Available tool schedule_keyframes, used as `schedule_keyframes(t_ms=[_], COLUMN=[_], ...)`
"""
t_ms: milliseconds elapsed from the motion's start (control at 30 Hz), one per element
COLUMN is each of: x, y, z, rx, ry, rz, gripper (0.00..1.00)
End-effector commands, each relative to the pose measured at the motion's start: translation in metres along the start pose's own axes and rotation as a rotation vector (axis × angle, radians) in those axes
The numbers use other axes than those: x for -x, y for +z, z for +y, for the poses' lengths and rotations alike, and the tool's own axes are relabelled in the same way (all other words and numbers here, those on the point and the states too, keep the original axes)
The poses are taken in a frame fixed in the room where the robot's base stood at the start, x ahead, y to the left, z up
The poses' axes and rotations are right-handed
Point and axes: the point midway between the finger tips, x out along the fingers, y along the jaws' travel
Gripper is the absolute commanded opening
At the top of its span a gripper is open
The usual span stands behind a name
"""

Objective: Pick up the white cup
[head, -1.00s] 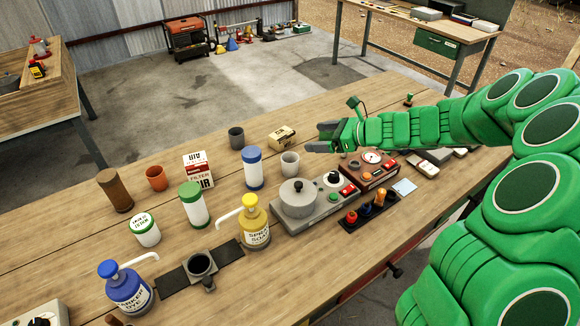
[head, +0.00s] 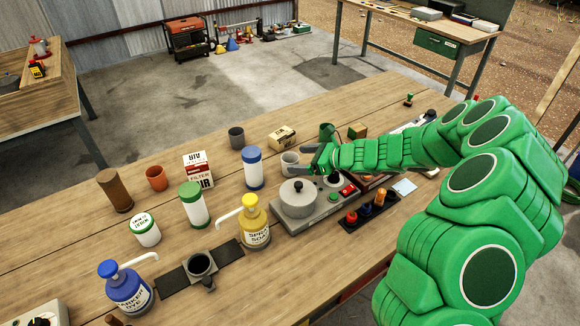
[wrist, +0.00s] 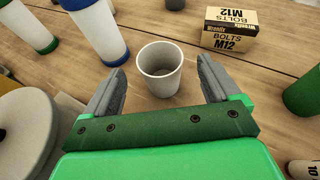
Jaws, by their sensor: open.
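The white cup (head: 289,163) stands upright on the wooden bench, behind the hot plate and right of the blue-lidded white bottle. In the wrist view the cup (wrist: 160,70) is empty and sits ahead of and between the two fingers. My gripper (head: 312,158) is open and empty, just to the right of the cup in the head view. In the wrist view the gripper's grey fingertips (wrist: 158,75) lie either side of the cup, with a gap on both sides. Part of the cup's right edge is close to a finger in the head view.
A blue-lidded bottle (head: 253,168), a bolts box (head: 282,137) and a dark grey cup (head: 236,138) stand nearby. A hot plate with a pot (head: 298,198) is in front. A green cylinder (head: 326,132) stands behind my gripper. Bench behind the white cup is partly clear.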

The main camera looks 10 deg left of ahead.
Motion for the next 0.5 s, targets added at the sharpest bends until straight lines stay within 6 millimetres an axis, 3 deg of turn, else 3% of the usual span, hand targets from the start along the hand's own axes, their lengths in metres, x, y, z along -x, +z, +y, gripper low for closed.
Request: schedule_keyframes(t_ms=[333, 500], x=[-0.016, -0.034], y=[0.0, 0.0], z=[-0.001, 0.0], rx=[-0.001, -0.001], ry=[-0.001, 0.0], rz=[-0.001, 0.0], gripper=[0.9, 0.9])
